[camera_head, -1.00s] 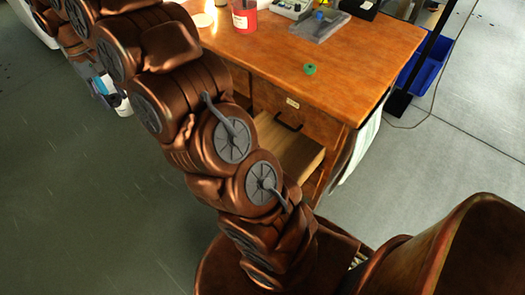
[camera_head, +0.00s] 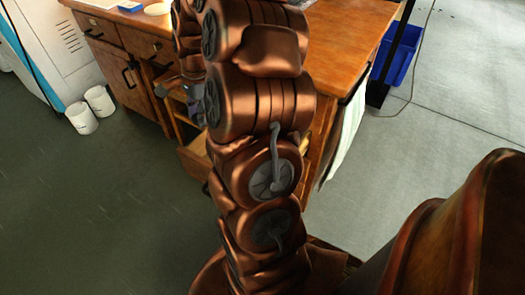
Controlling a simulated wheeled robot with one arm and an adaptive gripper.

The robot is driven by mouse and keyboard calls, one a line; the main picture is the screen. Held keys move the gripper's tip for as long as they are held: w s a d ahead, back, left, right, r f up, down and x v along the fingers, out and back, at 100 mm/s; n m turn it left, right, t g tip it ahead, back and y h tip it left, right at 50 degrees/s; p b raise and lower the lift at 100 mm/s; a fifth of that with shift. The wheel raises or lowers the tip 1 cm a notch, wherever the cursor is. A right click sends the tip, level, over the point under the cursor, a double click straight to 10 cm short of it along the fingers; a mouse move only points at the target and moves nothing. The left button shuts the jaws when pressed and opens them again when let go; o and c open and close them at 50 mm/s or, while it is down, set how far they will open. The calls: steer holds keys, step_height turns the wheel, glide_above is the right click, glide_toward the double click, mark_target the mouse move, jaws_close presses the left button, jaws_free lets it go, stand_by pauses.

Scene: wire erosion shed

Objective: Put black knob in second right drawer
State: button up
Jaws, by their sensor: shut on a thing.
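A wooden desk (camera_head: 345,42) stands behind my arm, which crosses the middle of the view and hides much of its front. A pulled-out drawer (camera_head: 190,160) on the desk's right side shows only in part, to the left of my arm. My gripper (camera_head: 176,92) shows in part as grey pieces left of the arm, in front of the desk and above the open drawer's visible part. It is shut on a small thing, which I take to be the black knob. The knob cannot be made out; the fingertips are too small and partly covered.
Left desk doors with black handles (camera_head: 128,75) are shut. A blue bin (camera_head: 405,52) and dark post stand at right.

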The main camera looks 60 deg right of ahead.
steer(key=shift+s+d+f+m+t+h+b, duration=0.15)
steer(key=shift+s+d+f+m+b, duration=0.6)
steer(key=shift+f, duration=1.95)
steer(key=shift+s+d+f+m+t+h+b, duration=0.1)
steer(key=shift+s+f+m+b, duration=1.3)
steer(key=shift+f, duration=1.35)
steer(key=shift+s+d+f+m+t+h+b, duration=0.15)
steer(key=shift+s+d+f+m+b, duration=0.6)
steer(key=shift+f, duration=1.95)
steer(key=shift+s+a+f+b, duration=0.15)
steer(key=shift+a+b, duration=0.15)
steer(key=shift+b, duration=0.15)
steer(key=o, duration=1.1)
